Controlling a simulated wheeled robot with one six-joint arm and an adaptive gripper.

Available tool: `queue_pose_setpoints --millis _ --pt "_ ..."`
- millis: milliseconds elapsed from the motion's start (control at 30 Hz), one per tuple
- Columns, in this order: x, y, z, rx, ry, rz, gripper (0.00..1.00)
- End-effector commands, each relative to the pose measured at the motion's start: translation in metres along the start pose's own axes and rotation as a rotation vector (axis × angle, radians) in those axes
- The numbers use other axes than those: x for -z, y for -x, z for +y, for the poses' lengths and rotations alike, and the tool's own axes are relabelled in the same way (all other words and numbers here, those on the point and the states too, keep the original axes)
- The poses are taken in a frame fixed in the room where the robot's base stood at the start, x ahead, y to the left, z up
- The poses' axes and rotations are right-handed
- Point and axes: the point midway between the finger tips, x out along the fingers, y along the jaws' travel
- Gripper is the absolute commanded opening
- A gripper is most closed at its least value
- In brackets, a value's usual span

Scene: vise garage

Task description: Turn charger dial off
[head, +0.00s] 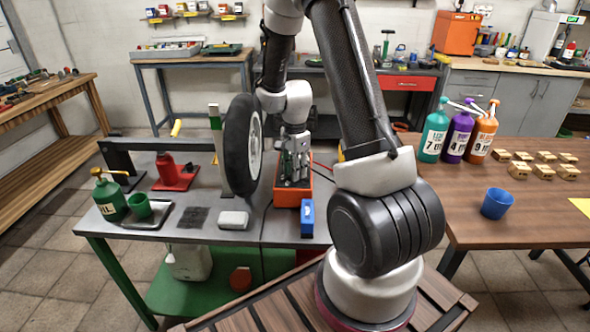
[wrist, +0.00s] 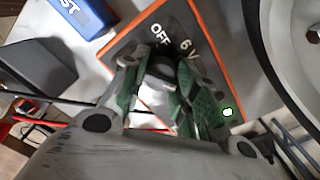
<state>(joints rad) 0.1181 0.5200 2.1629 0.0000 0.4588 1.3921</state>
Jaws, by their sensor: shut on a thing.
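The charger is an orange box (head: 284,198) on the grey bench, below my gripper (head: 293,172) in the head view. In the wrist view its grey face (wrist: 213,62) has an orange rim, and the labels "OFF" and "6 V" show beyond the dial. A small green light glows on the face at right.
A blue box (head: 307,217) marked with white letters stands close to the charger. A wheel with a black tyre (head: 237,146) stands just left of my gripper. Red and black cables run nearby.

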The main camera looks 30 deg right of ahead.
Motion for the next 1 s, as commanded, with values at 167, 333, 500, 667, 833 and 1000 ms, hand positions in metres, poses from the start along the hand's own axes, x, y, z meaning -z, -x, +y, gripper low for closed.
queue_pose_setpoints --millis 167,333,500,667,833,1000 --pt "0.0000 0.0002 -0.0002 0.000 0.019 0.000 0.06" --pt "0.0000 0.0002 -0.0003 0.001 0.082 0.000 0.06" --pt "0.0000 0.0003 -0.0003 0.001 0.199 0.000 0.06" --pt "0.0001 0.0003 -0.0003 0.001 0.344 0.000 0.06" --pt "0.0001 0.0003 -0.0004 0.001 0.507 0.000 0.06" --pt "0.0001 0.0004 -0.0004 0.001 0.668 0.001 0.06"
